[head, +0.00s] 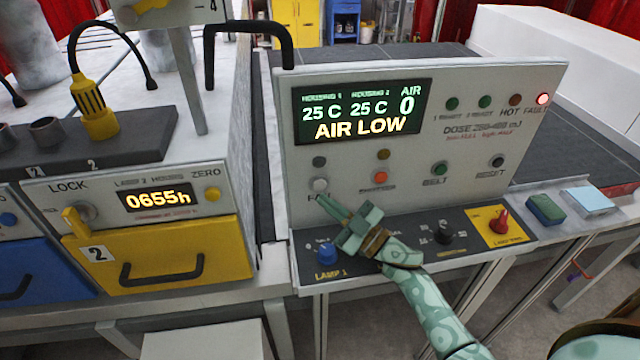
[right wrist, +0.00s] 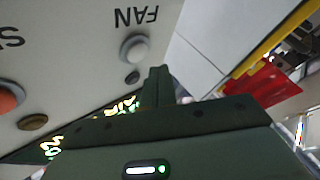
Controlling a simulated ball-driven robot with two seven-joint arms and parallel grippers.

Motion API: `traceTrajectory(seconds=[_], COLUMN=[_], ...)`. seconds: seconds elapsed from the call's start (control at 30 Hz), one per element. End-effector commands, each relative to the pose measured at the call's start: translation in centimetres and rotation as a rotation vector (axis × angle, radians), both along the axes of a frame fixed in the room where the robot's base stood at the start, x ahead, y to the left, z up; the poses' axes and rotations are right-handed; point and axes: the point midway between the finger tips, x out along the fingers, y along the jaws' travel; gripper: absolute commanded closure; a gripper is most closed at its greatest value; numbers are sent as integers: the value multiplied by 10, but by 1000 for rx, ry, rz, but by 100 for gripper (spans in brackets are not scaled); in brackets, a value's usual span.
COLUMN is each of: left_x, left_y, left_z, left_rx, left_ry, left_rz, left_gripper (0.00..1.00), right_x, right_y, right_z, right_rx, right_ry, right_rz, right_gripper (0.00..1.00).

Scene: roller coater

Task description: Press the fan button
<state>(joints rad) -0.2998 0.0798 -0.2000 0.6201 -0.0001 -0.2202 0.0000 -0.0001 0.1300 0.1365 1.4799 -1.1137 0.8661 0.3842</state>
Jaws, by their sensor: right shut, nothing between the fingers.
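The fan button (head: 320,185) is a pale round button at the left of the control panel (head: 440,128), its label partly hidden by my gripper in the head view. In the right wrist view the fan button (right wrist: 135,49) shows under the upside-down word FAN. My right gripper (head: 325,200) is shut and empty, its fingertips just below the button in the head view. In the right wrist view the fingers (right wrist: 159,82) point up beside the button, and I see no clear contact. My left gripper is not in view.
The display (head: 362,112) reads AIR LOW and a red fault lamp (head: 543,99) is lit. A blue knob (head: 326,254), a black knob (head: 443,232) and a red switch (head: 499,221) stand on the lower ledge. A yellow drawer (head: 165,262) is at the left.

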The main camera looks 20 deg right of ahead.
Motion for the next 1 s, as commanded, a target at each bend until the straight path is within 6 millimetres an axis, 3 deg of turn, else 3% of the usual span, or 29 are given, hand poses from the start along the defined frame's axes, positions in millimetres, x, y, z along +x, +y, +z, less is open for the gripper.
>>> traceTrajectory(seconds=[0.4,1.0], left_x=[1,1], left_y=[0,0], left_z=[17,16], left_rx=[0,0], left_ry=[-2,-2], left_rz=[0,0], left_gripper=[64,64], right_x=[-35,-35], right_y=[9,9], right_z=[2,1], right_rx=[0,-1], right_ry=[0,0], right_rz=[0,0], right_gripper=[100,100])
